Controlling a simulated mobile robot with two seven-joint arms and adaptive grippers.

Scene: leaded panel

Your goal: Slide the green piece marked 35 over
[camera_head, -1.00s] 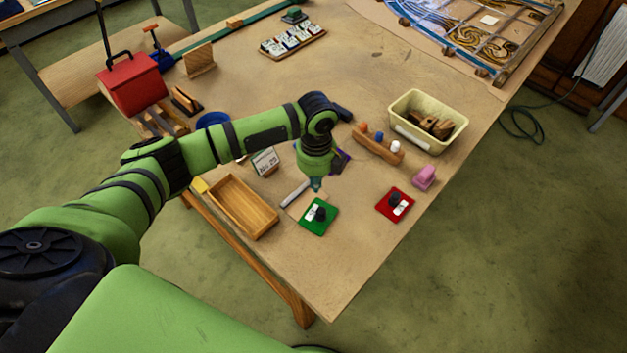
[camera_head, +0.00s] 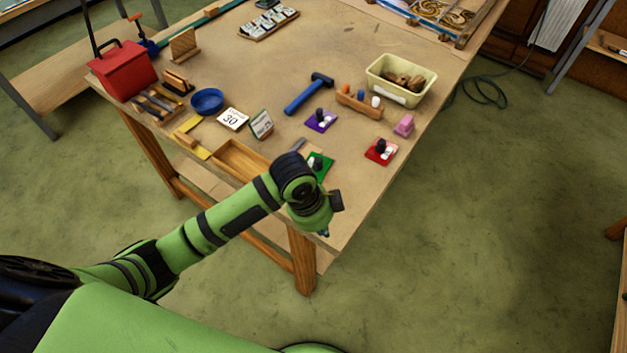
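The green piece (camera_head: 321,167) lies flat near the table's front edge, with a dark knob and a white label on it. Its number is too small to read, and my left arm's wrist covers its lower left part. My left gripper (camera_head: 325,233) is in front of the table edge in the picture, below the green piece and apart from it. Its fingers are too small and hidden to tell open from shut. A purple piece (camera_head: 321,121) and a red piece (camera_head: 381,152) of like shape lie behind it and to its right. My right gripper is not in view.
A wooden tray (camera_head: 240,160) lies left of the green piece. The tabletop between the green and red pieces is clear.

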